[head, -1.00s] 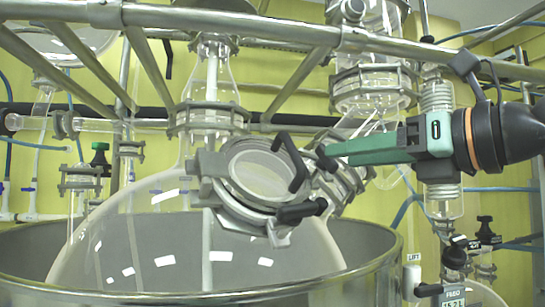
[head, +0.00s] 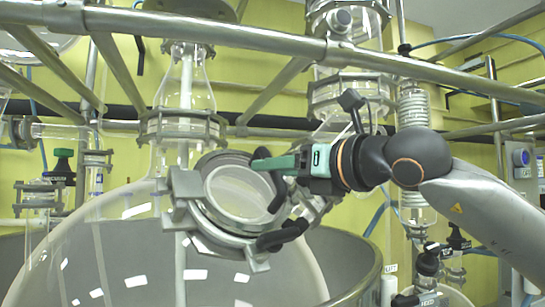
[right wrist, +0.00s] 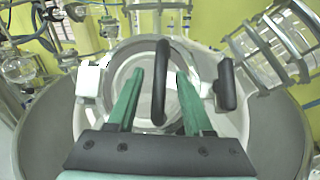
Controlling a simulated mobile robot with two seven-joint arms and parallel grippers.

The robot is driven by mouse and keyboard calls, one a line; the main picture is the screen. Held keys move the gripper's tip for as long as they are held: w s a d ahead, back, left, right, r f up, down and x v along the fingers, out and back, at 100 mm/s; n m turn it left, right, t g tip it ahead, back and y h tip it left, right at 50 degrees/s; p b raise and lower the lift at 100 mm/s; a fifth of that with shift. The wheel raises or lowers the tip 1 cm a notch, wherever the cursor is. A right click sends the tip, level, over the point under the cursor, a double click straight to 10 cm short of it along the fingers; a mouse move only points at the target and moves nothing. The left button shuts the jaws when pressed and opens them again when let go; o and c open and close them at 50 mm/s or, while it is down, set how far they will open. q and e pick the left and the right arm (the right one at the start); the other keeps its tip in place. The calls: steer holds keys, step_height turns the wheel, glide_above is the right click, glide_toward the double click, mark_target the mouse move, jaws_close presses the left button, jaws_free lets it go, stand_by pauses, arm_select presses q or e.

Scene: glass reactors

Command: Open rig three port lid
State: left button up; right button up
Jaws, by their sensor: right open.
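The port lid (head: 237,192) is a round glass disc in a grey metal clamp ring on the big glass vessel. It looks closed. A black handle (head: 284,236) sticks out at its lower right. My right gripper (head: 256,163) has green fingers and reaches in front of the lid's upper right edge. In the right wrist view its fingers are open, and an upright black handle (right wrist: 161,82) stands between them, with gaps on both sides. A second black handle (right wrist: 226,85) lies right of the fingers. The lid also shows behind the fingers (right wrist: 122,72). My left gripper is out of view.
A steel rail (head: 250,38) crosses above the lid. The glass vessel (head: 130,250) sits in a wide metal bath (head: 365,285). Glass columns with clamps (head: 350,85) stand close above and right of the lid. Free room lies in front of the lid.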

steer(key=shift+w+a, duration=0.45)
steer(key=shift+w, duration=0.05)
jaws_close()
stand_by(1.2)
